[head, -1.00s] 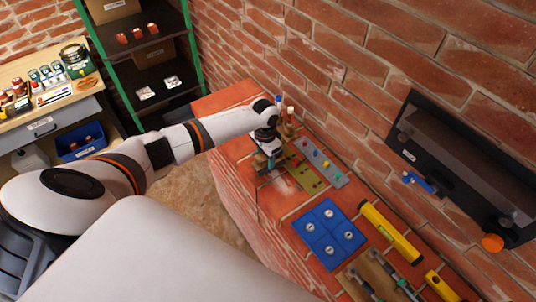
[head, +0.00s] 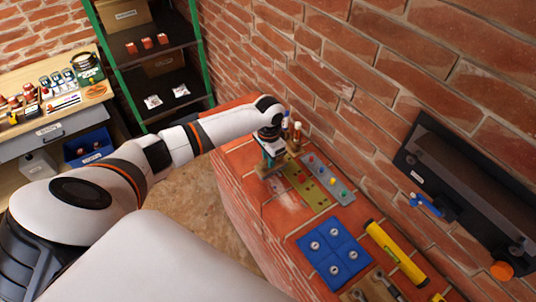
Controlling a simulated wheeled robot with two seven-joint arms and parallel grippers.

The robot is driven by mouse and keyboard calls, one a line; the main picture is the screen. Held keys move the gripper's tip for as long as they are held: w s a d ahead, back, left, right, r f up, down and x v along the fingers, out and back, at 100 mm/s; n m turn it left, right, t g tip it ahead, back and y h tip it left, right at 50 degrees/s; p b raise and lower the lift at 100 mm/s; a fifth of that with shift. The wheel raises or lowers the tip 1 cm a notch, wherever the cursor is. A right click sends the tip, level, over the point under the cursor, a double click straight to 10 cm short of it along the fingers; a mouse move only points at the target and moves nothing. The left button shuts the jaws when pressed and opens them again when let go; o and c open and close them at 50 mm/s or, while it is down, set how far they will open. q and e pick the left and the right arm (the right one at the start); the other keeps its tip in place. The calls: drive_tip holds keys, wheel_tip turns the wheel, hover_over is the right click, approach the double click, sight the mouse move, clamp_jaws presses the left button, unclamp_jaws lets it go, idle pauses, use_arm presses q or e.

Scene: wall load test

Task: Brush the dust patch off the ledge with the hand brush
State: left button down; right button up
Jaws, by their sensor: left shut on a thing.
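My left gripper (head: 268,158) is over the far end of the brick ledge (head: 252,215), pointing down. It is shut on what looks like the hand brush (head: 264,170), a small brownish piece low at the ledge top. The fingers hide much of it, and I cannot tell whether its bristles touch the brick. A faint pale dust patch (head: 287,198) lies on the bricks just in front of the brush, left of the olive plate. My right gripper is out of view.
Beside the gripper are an olive plate (head: 307,187), a grey strip with coloured knobs (head: 328,178) and small bottles (head: 296,136). Nearer are blue tiles (head: 333,252) and a yellow level (head: 396,252). A brick wall with a black wall unit (head: 470,190) bounds the right side.

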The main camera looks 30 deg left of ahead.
use_arm(q)
drive_tip(key=shift+w+a+f, duration=0.1)
drive_tip(key=shift+w+a, duration=0.05)
drive_tip(key=shift+r, duration=1.45)
